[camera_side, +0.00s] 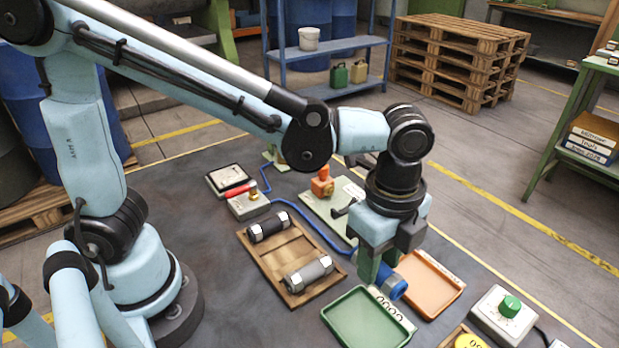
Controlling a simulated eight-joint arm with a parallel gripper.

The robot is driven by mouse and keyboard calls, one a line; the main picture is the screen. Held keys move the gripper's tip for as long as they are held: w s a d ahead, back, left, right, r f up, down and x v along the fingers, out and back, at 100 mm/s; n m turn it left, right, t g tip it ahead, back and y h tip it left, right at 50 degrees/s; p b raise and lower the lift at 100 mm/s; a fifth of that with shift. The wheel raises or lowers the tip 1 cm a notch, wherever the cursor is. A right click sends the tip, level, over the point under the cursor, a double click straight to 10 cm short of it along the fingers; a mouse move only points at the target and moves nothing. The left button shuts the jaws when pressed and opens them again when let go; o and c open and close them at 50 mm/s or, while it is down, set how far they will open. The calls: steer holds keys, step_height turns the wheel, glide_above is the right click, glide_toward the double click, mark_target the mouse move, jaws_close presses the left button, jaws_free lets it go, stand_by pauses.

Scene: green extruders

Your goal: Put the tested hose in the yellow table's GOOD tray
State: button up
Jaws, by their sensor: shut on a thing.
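My gripper (376,268) points down and is shut on a short blue hose (394,288). The fingers hide part of the hose, and a pale metal end shows at its lower right. The green tray (352,338) lies just below and in front of the gripper. Its label strip (391,307) seems to read GOOD. The hose appears by the tray's upper right corner; I cannot tell its height above the table. An orange tray (428,285) lies to the right, its label unreadable.
A wooden tray (267,266) holds a black hose (269,227) and a grey hose (308,274). A blue line (309,221) runs behind it towards the gripper. A green-knobbed box (503,313) stands at right. The tabletop (230,320) looks dark grey and is clear at front left.

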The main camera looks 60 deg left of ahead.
steer(key=shift+s+d+f, duration=0.3)
steer(key=shift+s+f, duration=0.15)
steer(key=shift+f, duration=0.95)
steer(key=shift+s+d+f, duration=0.35)
steer(key=shift+s+f, duration=0.05)
steer(key=shift+f, duration=1)
steer(key=shift+s+d+f, duration=0.3)
steer(key=shift+s+f, duration=0.15)
steer(key=shift+f, duration=0.95)
steer(key=o, duration=1)
steer(key=shift+c, duration=0.2)
steer(key=shift+r, duration=0.1)
step_height(320, 180, up, 12)
steer(key=w+a+n+t, duration=0.2)
steer(key=a+n+t, duration=0.5)
steer(key=a+n, duration=1.1)
steer(key=a, duration=0.3)
steer(key=shift+w+a+f, duration=0.25)
steer(key=shift+a, duration=0.05)
